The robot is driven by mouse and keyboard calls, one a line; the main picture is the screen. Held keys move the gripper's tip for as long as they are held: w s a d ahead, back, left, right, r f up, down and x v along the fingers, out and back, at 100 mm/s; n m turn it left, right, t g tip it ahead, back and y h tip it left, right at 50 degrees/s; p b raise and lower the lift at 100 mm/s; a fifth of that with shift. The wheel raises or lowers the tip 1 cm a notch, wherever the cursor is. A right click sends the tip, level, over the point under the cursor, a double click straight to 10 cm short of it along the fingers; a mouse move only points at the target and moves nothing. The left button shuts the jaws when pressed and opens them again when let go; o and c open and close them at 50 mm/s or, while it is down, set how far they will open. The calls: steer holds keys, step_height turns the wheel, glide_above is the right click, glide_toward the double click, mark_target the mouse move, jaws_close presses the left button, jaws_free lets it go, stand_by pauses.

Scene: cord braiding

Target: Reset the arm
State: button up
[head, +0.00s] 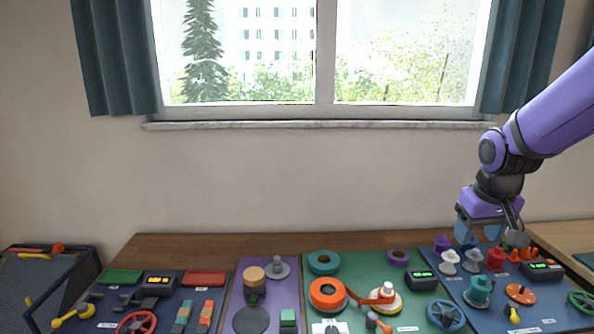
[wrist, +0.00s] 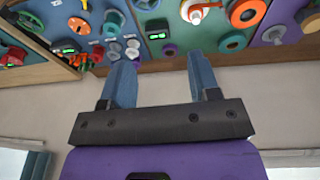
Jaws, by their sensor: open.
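My gripper (head: 489,230) hangs from my purple arm at the right of the head view, above the back of the right-hand dark blue panel (head: 455,283). In the wrist view, my gripper (wrist: 160,62) shows two blue fingers spread well apart, with nothing between them. The fingers partly hide the back of the panel in the head view. A row of purple, white and red spools stands below; the white spool (head: 449,262) is near the gripper. I cannot tell the exact height above them.
A green panel (head: 318,290) holds an orange ring (head: 328,294) and a teal ring (head: 324,262). The wall (head: 300,185) and window sill (head: 320,125) rise behind the bench.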

steer(key=s+a+r+t, duration=0.1)
steer(key=s+a+r, duration=0.1)
steer(key=s+r, duration=0.3)
steer(key=s+a+r+t, duration=0.2)
steer(key=s+r, duration=0.4)
steer(key=s, duration=0.8)
steer(key=shift+a+y, duration=0.4)
steer(key=shift+r, duration=0.1)
stand_by(0.6)
